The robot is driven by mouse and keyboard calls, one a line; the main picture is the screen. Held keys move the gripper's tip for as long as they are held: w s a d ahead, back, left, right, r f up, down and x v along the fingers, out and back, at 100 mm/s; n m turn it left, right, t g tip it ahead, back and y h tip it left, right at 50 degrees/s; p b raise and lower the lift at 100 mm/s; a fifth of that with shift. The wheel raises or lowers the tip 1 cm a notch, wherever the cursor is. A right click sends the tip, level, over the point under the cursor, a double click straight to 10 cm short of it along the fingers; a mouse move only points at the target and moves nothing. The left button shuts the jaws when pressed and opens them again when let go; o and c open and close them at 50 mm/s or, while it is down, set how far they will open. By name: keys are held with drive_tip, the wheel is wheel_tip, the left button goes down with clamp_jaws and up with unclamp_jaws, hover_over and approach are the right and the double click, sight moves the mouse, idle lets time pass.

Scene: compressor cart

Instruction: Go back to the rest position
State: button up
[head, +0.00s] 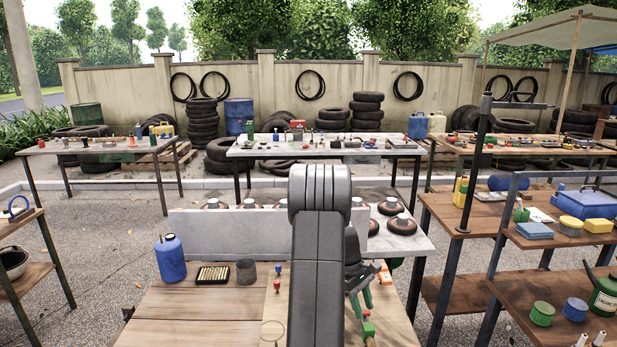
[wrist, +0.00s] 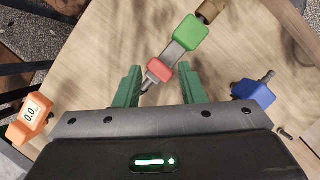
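My gripper (wrist: 159,82) is open, with its two green fingers apart and nothing pinched between them. It hangs low over the wooden cart top (wrist: 110,40). A fitting with a red block, a grey middle and a green block (wrist: 178,50) lies past the fingertips; its red end shows in the gap between them. I cannot tell how far below the fingers it is. In the head view my gripper (head: 361,298) is partly hidden by my arm, at the right of the cart's near top, beside the red and green fitting (head: 368,329).
An orange gauge reading 0.0 (wrist: 30,118) lies left of my gripper and a blue fitting (wrist: 254,93) right. A blue bottle (head: 170,258), a black tray (head: 212,274) and a dark cup (head: 246,271) stand on the cart.

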drive_tip(key=n, duration=0.1)
drive_tip(key=n+t, duration=0.1)
drive_tip(key=n, duration=0.1)
drive_tip(key=n+b, duration=0.1)
drive_tip(key=shift+s+a+f+n+t+h, duration=0.1)
drive_tip(key=shift+s+n+t+h, duration=0.2)
drive_tip(key=shift+n+h, duration=0.1)
drive_tip(key=n+t, duration=0.1)
drive_tip(key=n, duration=0.2)
drive_tip(key=shift+n+b, duration=0.3)
drive_tip(key=shift+b, duration=0.1)
drive_tip(key=shift+t, duration=0.3)
drive_tip(key=shift+s+a+r, duration=0.1)
drive_tip(key=shift+s+r, duration=0.05)
drive_tip(key=shift+r, duration=0.05)
